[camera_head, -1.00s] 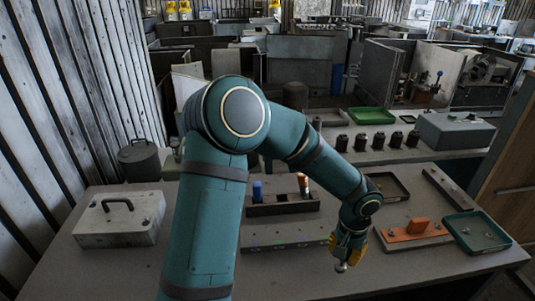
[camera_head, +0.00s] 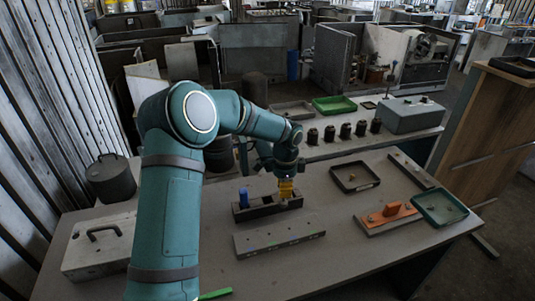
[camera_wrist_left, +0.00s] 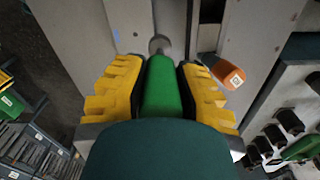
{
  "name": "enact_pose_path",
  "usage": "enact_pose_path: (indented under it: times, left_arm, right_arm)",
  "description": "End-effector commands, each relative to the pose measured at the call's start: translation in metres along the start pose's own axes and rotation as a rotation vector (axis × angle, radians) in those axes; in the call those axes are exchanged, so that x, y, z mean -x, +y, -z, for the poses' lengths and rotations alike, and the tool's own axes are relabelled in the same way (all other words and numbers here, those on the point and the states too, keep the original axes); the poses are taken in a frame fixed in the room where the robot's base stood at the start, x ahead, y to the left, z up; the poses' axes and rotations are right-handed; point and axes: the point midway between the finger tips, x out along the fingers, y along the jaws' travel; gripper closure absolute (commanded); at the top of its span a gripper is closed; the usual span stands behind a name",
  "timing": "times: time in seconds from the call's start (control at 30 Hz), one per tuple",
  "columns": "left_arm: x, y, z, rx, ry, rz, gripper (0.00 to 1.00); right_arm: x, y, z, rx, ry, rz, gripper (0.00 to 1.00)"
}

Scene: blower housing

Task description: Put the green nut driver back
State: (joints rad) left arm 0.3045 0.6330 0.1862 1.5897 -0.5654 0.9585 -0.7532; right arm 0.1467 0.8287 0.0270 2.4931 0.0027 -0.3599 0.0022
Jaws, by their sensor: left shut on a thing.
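My left gripper (camera_head: 287,190) is over the right part of the dark tool rack (camera_head: 262,210). In the left wrist view its yellow fingers (camera_wrist_left: 160,90) are shut on the green nut driver (camera_wrist_left: 161,88), gripping its green handle. A round metal part (camera_wrist_left: 160,44) shows beyond the handle. An orange-handled driver (camera_wrist_left: 228,72) is close beside the right finger; in the head view the gripper hides it. A blue-handled driver (camera_head: 243,198) stands upright at the rack's left end. I cannot tell whether the green driver's tip is in a hole. My right gripper is not in view.
A grey strip with coloured marks (camera_head: 280,236) lies in front of the rack. A grey case (camera_head: 98,248) is at left. An orange part on a plate (camera_head: 390,212), a green tray (camera_head: 440,207) and a dark tray (camera_head: 355,177) are at right. A green item (camera_head: 215,294) shows at the bottom edge.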

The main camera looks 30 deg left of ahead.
Motion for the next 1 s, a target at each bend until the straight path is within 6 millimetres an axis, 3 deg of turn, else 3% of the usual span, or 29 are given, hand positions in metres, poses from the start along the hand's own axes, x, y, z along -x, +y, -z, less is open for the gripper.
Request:
enact_pose_path:
  times: [0.03,0.2,0.4,0.67,1.0]
  left_arm:
    - [0.011,-0.012,-0.006,-0.068,0.001,0.002,1.0]
    - [0.03,-0.044,-0.025,-0.31,0.003,0.004,1.0]
    - [0.042,-0.065,-0.04,-0.499,0.004,0.005,1.0]
    - [0.042,-0.071,-0.044,-0.564,0.003,0.005,1.0]
    - [0.017,-0.071,-0.044,-0.562,0.003,0.005,1.0]
  right_arm:
    - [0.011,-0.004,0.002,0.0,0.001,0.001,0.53]
    - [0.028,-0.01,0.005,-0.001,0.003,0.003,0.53]
    - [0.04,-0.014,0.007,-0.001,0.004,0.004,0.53]
    - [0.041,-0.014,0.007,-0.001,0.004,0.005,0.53]
    - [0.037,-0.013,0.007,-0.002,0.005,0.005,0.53]
